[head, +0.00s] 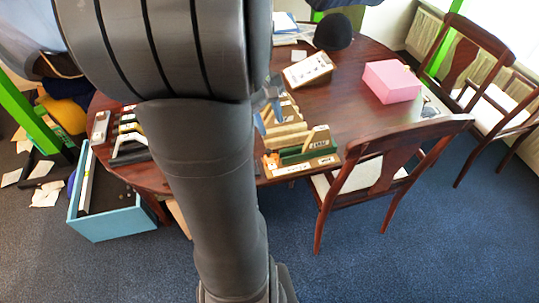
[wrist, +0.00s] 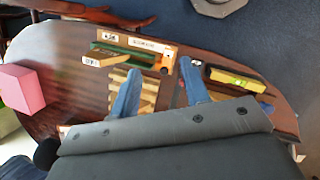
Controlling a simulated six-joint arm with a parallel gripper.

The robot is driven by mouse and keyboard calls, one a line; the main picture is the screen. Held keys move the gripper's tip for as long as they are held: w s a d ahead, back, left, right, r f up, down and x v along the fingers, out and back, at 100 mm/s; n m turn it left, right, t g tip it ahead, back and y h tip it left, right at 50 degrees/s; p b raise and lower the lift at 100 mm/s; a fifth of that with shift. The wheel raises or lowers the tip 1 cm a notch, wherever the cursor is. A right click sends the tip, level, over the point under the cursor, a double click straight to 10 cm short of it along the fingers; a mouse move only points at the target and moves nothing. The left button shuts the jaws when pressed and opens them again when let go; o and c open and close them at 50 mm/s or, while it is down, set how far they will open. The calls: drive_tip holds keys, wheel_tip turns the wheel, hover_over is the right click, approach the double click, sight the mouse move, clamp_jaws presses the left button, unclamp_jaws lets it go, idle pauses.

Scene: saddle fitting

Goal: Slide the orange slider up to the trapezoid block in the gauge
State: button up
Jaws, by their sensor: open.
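The gauge is a wooden board with white labels and a green channel (wrist: 130,51), at the table's near edge; it also shows in the head view (head: 300,166). The tan trapezoid block (wrist: 98,60), with a label on its face, stands at the gauge's left end in the wrist view and right end in the head view (head: 319,140). The small orange slider (wrist: 164,71) is at the opposite end, apart from the block. My gripper (wrist: 161,68) has blue fingers spread apart with nothing between them, above the table beside the gauge. My arm hides part of the head view.
Wooden slatted pieces (wrist: 148,95) lie beside the gauge. A chair (head: 385,170) is close to the table edge.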

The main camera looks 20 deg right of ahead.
drive_tip(key=shift+f, duration=0.1)
drive_tip(key=c, duration=0.3)
drive_tip(key=shift+w+a+f+n+h, duration=0.3)
drive_tip(key=shift+w+a+f+n, duration=0.15)
drive_tip(key=shift+f+n, duration=0.2)
drive_tip(key=shift+w+a+f+n+h, duration=0.3)
drive_tip(key=shift+w+a+f+n, duration=0.05)
drive_tip(key=shift+w+f+n, duration=0.25)
clamp_jaws()
drive_tip(key=w+a+f+n+t+h, duration=0.1)
drive_tip(key=w+a+f+n+h, duration=0.3)
drive_tip(key=w+a+f+n, duration=0.4)
approach(273, 162)
drive_tip(key=shift+n, duration=0.35)
drive_tip(key=w+f, duration=0.1)
drive_tip(key=w+d+f, duration=0.1)
drive_tip(key=f, duration=0.1)
drive_tip(key=shift+w+d, duration=0.1)
drive_tip(key=shift+d, duration=0.25)
drive_tip(key=d, duration=0.9)
drive_tip(key=shift+r, duration=0.15)
